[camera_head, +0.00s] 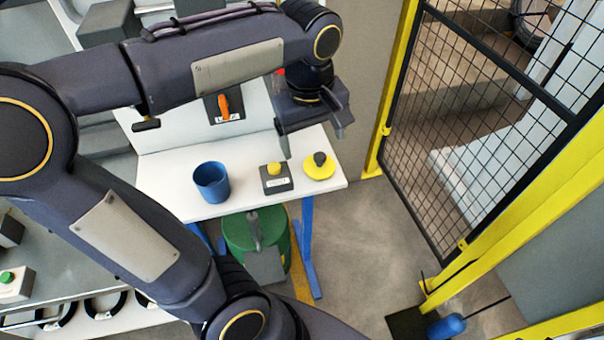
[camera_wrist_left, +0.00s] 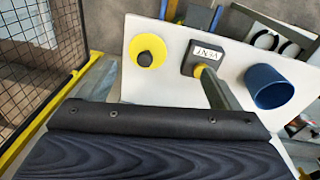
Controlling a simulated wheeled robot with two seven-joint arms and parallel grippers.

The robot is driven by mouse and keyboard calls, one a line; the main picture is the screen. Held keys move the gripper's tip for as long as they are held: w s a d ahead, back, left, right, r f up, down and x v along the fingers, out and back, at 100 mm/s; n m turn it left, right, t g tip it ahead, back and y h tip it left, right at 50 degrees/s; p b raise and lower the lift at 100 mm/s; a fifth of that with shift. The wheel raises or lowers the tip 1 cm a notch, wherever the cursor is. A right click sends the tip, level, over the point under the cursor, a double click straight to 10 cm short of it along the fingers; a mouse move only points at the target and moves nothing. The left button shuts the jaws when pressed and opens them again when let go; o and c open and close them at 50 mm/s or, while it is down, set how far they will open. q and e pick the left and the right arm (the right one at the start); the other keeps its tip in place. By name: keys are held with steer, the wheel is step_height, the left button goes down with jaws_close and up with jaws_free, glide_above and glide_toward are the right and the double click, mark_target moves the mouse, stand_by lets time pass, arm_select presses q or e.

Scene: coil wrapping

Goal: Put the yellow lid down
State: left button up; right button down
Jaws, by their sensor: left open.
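The yellow lid (camera_head: 326,172) is a round yellow disc with a dark knob. It lies flat on the white table near its right end, and also shows in the left wrist view (camera_wrist_left: 158,57). My left gripper (camera_head: 313,142) is open above the table's back edge, near the lid and apart from it, with nothing seen between its fingers. In the left wrist view one finger reaches toward the dark box labelled VENT. My right gripper cannot be made out.
The dark VENT box (camera_head: 277,184) with a yellow button stands just left of the lid. A blue cup (camera_head: 211,185) stands further left on the white table (camera_head: 240,202). A green bin (camera_head: 238,238) is below. A yellow-framed mesh fence (camera_head: 470,130) stands at right.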

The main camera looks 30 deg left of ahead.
arm_select(q)
steer(key=s+d+f+m+t+h, duration=0.1)
steer(key=s+f+m+t+h, duration=0.1)
steer(key=s, duration=0.4)
steer(key=s+d+f+m+t+h, duration=0.1)
steer(key=s+d+f+m+t, duration=0.1)
steer(key=s+f+m, duration=0.3)
steer(key=s+m, duration=0.1)
steer(key=m, duration=0.1)
steer(key=shift+s+m+h, duration=0.15)
steer(key=shift+m+h, duration=0.15)
steer(key=shift+h, duration=0.1)
